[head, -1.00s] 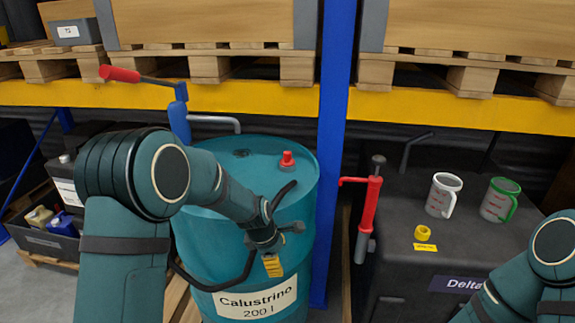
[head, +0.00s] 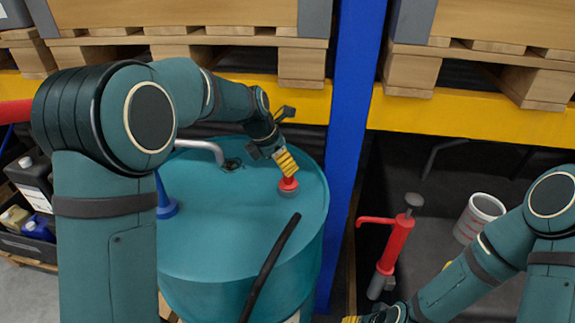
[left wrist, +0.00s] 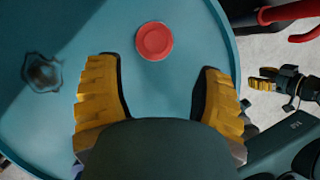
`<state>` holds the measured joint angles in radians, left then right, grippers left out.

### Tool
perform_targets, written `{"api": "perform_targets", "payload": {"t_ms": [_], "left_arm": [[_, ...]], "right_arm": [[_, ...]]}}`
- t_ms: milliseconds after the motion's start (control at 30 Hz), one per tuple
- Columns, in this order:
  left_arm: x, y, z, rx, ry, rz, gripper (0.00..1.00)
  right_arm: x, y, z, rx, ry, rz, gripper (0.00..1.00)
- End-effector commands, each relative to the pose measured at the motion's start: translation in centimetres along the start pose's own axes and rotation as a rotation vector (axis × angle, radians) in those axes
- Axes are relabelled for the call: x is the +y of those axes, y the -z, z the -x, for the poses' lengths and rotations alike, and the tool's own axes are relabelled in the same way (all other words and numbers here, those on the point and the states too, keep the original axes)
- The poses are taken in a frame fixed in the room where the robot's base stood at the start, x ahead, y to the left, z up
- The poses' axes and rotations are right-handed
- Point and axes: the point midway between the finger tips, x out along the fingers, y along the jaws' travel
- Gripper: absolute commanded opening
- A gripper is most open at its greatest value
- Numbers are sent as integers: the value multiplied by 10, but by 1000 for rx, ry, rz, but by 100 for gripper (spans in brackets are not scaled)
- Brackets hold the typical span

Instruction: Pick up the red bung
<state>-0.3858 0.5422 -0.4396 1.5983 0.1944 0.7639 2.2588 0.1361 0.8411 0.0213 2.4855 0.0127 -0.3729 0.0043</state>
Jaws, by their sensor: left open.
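The red bung (head: 288,184) stands on top of the teal drum (head: 215,240), toward the right of its lid, with a grey base under it. My left gripper (head: 286,161) is over the bung, its yellow fingers close above it in the head view. In the left wrist view the fingers (left wrist: 158,66) are open and apart. The round red bung top (left wrist: 154,41) shows between their lines, slightly beyond the tips, with nothing held. My right gripper (head: 372,317) is at the bottom edge of the head view, partly cut off. It also shows small in the left wrist view (left wrist: 285,84).
A dark opening (head: 232,163) is in the lid, near a grey bent pipe (head: 205,146). A black hose (head: 270,265) crosses the drum's front. A blue post (head: 350,130) stands right of the drum, then a red hand pump (head: 393,250) and a measuring jug (head: 478,217).

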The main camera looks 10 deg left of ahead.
Motion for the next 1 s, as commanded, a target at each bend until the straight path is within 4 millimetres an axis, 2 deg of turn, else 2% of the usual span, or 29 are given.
{"api": "perform_targets", "payload": {"t_ms": [100,433,733,1000], "left_arm": [[0,-1,0,0,1,13,68],[2,-2,-28,-1,0,14,68],[4,-2,-69,1,1,14,68],[5,-3,-72,-2,-1,14,68]], "right_arm": [[0,0,0,-1,0,-1,47],[2,-1,-4,-1,-1,-1,47],[3,-1,-9,0,-2,-1,47],[3,-1,-9,0,-2,-1,47]]}}
